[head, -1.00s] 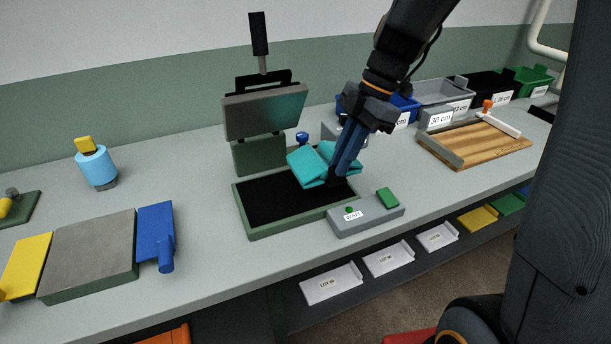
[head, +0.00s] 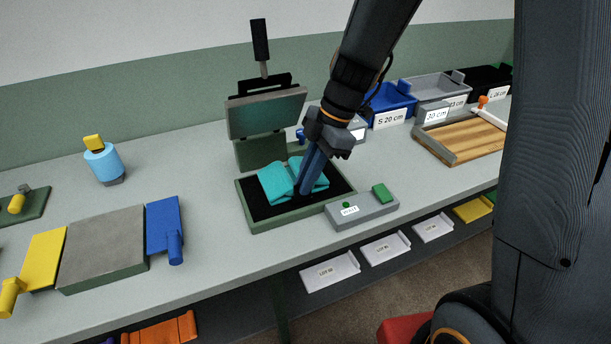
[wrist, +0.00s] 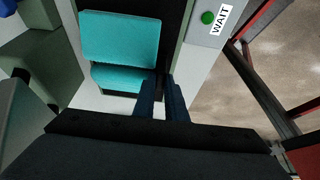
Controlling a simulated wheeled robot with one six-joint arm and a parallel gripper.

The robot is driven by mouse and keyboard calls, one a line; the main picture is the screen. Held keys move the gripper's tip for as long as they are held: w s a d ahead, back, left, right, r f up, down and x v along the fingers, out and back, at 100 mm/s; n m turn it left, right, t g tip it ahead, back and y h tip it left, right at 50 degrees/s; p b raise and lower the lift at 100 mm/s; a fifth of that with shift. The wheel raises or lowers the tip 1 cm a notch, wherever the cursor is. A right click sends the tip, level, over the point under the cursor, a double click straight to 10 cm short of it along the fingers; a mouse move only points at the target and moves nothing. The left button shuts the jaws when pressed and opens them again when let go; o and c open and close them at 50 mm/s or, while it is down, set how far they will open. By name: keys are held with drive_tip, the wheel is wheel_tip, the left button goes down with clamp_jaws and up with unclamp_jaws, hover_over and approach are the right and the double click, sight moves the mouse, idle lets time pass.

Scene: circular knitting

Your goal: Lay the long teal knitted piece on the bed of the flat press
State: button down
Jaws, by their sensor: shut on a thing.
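The teal knitted piece (head: 275,183) is at the black bed of the flat press (head: 250,212), folded over on both sides of my gripper in the head view. My gripper (head: 303,190) points down and is shut on the piece at its middle. I cannot tell how much of the piece touches the bed. The press's upper plate (head: 266,112) is raised, with its handle upright. In the wrist view the teal piece (wrist: 120,38) lies ahead of the fingers (wrist: 163,88).
A grey control box (head: 362,208) with a green button and a "WAIT" label stands at the press's right front. A grey block between yellow and blue paddles (head: 163,228) lies to the left. A wooden board (head: 462,138) and labelled bins (head: 390,103) stand to the right.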

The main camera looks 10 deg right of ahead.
drive_tip(key=c, duration=1.8)
unclamp_jaws()
drive_tip(key=shift+f, duration=0.1)
drive_tip(key=b+v, duration=0.3)
drive_tip(key=v, duration=0.8)
drive_tip(key=s+d+f+m+h, duration=0.1)
drive_tip(key=s+d+f+m, duration=0.1)
drive_tip(key=f+m, duration=0.2)
drive_tip(key=s+d+f+m+t+h, duration=0.1)
drive_tip(key=s+d+f+m, duration=0.2)
drive_tip(key=m, duration=0.5)
drive_tip(key=s+d+f+m+t+h, duration=0.1)
drive_tip(key=s+d+f+m+h, duration=0.1)
drive_tip(key=m, duration=0.5)
drive_tip(key=shift+s+d+f, duration=0.25)
drive_tip(key=shift+d+f, duration=0.1)
drive_tip(key=shift+f, duration=0.35)
drive_tip(key=shift+s+d+f, duration=0.2)
drive_tip(key=shift+d+f, duration=0.15)
drive_tip(key=shift+f, duration=0.3)
drive_tip(key=shift+s+d+f+m, duration=0.1)
drive_tip(key=shift+s+f+m, duration=0.3)
drive_tip(key=shift+m, duration=0.7)
